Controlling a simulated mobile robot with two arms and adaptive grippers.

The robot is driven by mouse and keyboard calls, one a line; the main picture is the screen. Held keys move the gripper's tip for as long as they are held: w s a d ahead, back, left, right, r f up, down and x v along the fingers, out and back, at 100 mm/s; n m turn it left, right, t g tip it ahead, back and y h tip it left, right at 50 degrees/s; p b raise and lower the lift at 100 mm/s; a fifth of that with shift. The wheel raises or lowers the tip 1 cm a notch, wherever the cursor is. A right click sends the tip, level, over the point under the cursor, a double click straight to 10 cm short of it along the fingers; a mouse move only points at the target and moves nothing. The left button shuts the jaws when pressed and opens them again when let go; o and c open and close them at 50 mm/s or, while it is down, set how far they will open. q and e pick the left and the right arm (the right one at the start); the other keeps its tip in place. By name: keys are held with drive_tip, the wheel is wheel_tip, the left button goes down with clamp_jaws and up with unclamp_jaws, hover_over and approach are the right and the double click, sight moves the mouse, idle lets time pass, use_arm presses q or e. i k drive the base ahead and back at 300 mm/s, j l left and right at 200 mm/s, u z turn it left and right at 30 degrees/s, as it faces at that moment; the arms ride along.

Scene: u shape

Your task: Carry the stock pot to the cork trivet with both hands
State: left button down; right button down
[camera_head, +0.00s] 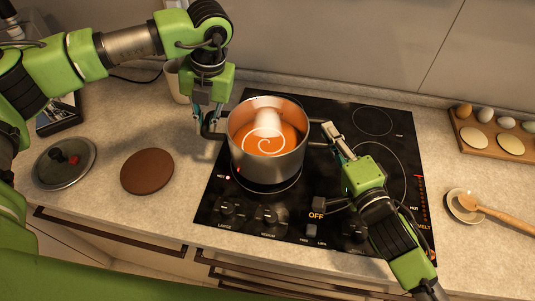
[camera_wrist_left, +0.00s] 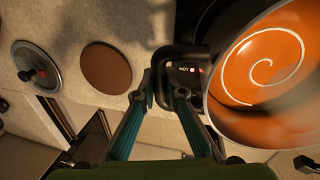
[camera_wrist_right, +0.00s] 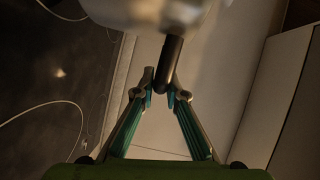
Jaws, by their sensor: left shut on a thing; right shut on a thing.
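The stock pot (camera_head: 268,158), steel with orange soup and a pale swirl, is over the left part of the black cooktop; I cannot tell whether it touches the surface. My left gripper (camera_head: 208,128) is shut on the pot's left handle, which also shows in the left wrist view (camera_wrist_left: 180,62). My right gripper (camera_head: 330,138) is shut on the pot's right handle, a dark bar in the right wrist view (camera_wrist_right: 168,62). The round brown cork trivet (camera_head: 147,171) lies bare on the counter left of the cooktop.
A glass lid (camera_head: 64,163) lies left of the trivet. A pale canister (camera_head: 178,82) stands behind my left gripper. The cooktop (camera_head: 400,215) has knobs along its front. An egg tray (camera_head: 490,135) and a spoon on a rest (camera_head: 463,205) are at the right.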

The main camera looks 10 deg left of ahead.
sight(146, 169)
drive_tip(key=k+j, duration=0.1)
drive_tip(key=j, duration=0.5)
drive_tip(key=j+z, duration=0.1)
drive_tip(key=j, duration=0.5)
drive_tip(key=k+j, duration=0.15)
drive_tip(key=j, duration=0.4)
